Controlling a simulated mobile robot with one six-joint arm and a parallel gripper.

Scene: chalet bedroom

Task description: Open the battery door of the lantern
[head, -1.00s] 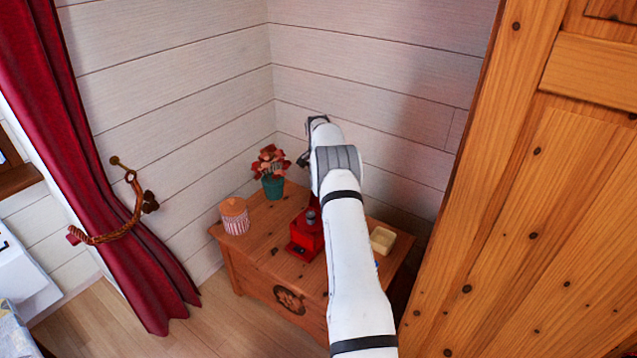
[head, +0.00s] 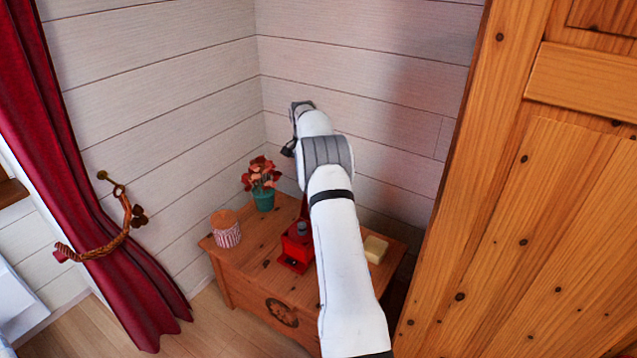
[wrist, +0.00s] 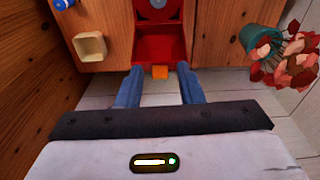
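The red lantern (head: 294,265) stands on the wooden chest, partly hidden behind my arm in the head view. In the wrist view the lantern (wrist: 146,50) is at the top centre, with a red recessed part and a grey round part above it. A small orange tab (wrist: 160,73) sticks out at its near edge. My gripper (wrist: 160,68) is open, its two blue fingers apart on either side of the tab with gaps showing. I cannot tell whether the tab belongs to the battery door. The head view hides the fingers behind my arm.
The chest top (head: 262,240) also holds a striped jar (head: 226,232), a potted flower (head: 264,198) and a cream dish (head: 376,248). A blue object (wrist: 63,4) shows at the wrist view's top left. White walls stand behind, and a wooden wardrobe (head: 520,220) on the right.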

